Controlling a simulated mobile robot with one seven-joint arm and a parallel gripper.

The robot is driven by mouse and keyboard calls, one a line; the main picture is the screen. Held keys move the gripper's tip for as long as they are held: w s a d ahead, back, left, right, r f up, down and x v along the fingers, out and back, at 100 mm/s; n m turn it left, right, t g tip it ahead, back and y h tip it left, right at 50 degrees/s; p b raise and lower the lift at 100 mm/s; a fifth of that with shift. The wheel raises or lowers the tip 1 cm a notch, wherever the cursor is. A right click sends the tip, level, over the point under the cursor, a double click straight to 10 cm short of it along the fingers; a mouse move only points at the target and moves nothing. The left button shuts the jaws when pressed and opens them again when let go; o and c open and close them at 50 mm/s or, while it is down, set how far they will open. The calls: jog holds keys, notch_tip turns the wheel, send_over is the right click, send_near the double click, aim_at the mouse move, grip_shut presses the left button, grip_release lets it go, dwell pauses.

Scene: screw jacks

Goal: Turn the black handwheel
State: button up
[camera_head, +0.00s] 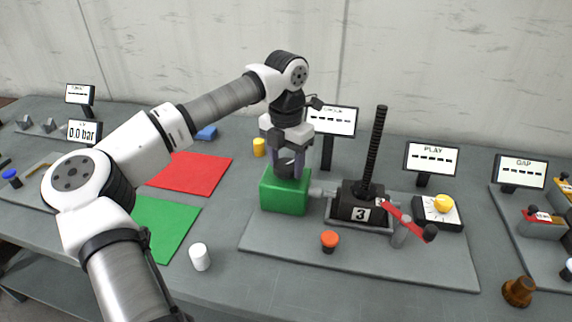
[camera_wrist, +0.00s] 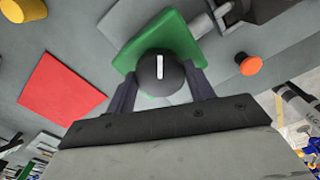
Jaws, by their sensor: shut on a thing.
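The black handwheel (camera_wrist: 160,75) sits on top of a green block (camera_wrist: 190,42) and has a white line marked on its round top. In the head view the handwheel (camera_head: 287,171) is mostly hidden by my fingers, above the green housing (camera_head: 284,195). My gripper (camera_head: 288,168) points down over it. In the wrist view the two fingers of my gripper (camera_wrist: 160,82) are on either side of the handwheel and closed on it. The white line points roughly up and down in that view.
A screw jack (camera_head: 362,202) marked 3 with a tall black spindle stands right of the green block, joined by a shaft. A red crank arm (camera_head: 402,218), an orange knob (camera_head: 329,240) and a yellow button (camera_head: 443,203) are nearby. A white cylinder (camera_head: 200,257) stands at front left.

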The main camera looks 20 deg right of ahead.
jog(key=m, duration=0.4)
jog(key=shift+r+m+b, duration=0.1)
jog(key=shift+m+b, duration=0.2)
jog(key=m, duration=0.3)
jog(key=shift+m, duration=0.3)
jog(key=m, duration=0.4)
jog(key=shift+m, duration=1.9)
jog(key=o, duration=1)
